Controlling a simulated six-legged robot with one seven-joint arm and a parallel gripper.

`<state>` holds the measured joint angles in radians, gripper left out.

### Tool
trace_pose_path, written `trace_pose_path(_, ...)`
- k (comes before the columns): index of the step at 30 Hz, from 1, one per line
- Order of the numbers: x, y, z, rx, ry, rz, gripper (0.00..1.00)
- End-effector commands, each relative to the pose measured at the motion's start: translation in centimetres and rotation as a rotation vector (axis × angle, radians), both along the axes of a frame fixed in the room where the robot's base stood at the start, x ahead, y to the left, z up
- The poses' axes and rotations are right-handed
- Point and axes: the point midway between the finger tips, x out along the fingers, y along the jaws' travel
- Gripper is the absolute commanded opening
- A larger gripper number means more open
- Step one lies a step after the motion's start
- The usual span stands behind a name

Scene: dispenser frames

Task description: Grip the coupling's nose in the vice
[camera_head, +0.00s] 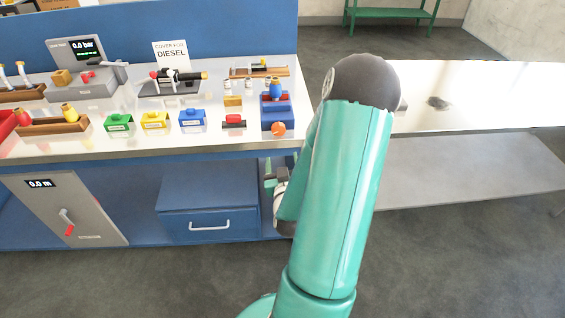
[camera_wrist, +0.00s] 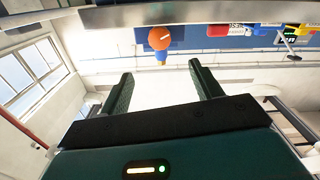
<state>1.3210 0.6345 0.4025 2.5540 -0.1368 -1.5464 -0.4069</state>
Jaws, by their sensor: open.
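In the head view, a blue, vice-like block (camera_head: 275,116) with red parts on top and an orange ball (camera_head: 278,130) at its front stands at the bench's front right. A small blue piece with an orange end (camera_head: 276,89), possibly the coupling, stands upright at its top; whether it sits between jaws is too small to tell. My gripper (camera_head: 272,180) is low in front of the bench edge, partly hidden by my arm. In the wrist view, my gripper (camera_wrist: 158,84) is open, with nothing between its fingers. An orange ball with a blue part (camera_wrist: 160,40) shows beyond them.
Green (camera_head: 119,123), yellow (camera_head: 155,121) and blue (camera_head: 192,119) boxes stand along the bench front. A blue drawer unit (camera_head: 208,212) is below.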

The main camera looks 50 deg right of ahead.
Motion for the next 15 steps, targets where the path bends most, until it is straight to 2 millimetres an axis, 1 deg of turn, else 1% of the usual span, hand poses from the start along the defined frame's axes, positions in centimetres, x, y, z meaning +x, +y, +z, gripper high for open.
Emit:
trace_pose_path(5, 0.01, -0.01, 0.0, 0.0, 0.0, 0.0, 0.64)
trace_pose_path(7, 0.03, -0.04, -0.01, -0.005, 0.005, 0.0, 0.53)
trace_pose_path(8, 0.09, -0.08, 0.0, -0.013, 0.015, 0.0, 0.52)
trace_pose_path(15, 0.93, -0.82, -0.04, -0.155, 0.177, 0.001, 0.52)
